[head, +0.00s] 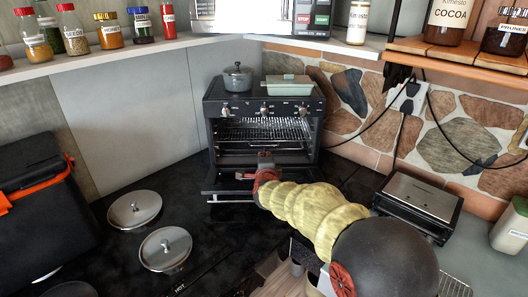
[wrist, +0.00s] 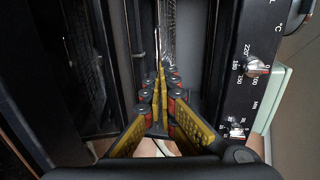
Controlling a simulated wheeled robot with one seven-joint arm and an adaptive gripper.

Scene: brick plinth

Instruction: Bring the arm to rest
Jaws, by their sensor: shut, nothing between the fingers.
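My arm reaches from the lower right to the front of the small black oven (head: 212,122). My gripper (head: 265,158) is at the oven's open front, above the lowered door (head: 222,188). In the wrist view my gripper (wrist: 159,78) is shut, its yellow fingers together with nothing between them. The wire racks (head: 262,130) inside the oven show behind it. In the wrist view the control panel with its dials (wrist: 240,90) is close on the right. Whether the fingertips touch the oven cannot be told.
A grey pot (head: 237,78) and a pale green dish (head: 290,86) stand on the oven. Two metal lids (head: 134,209) (head: 165,248) lie on the dark hob at the left. A black and silver appliance (head: 420,198) stands to the right, with cables on the wall behind.

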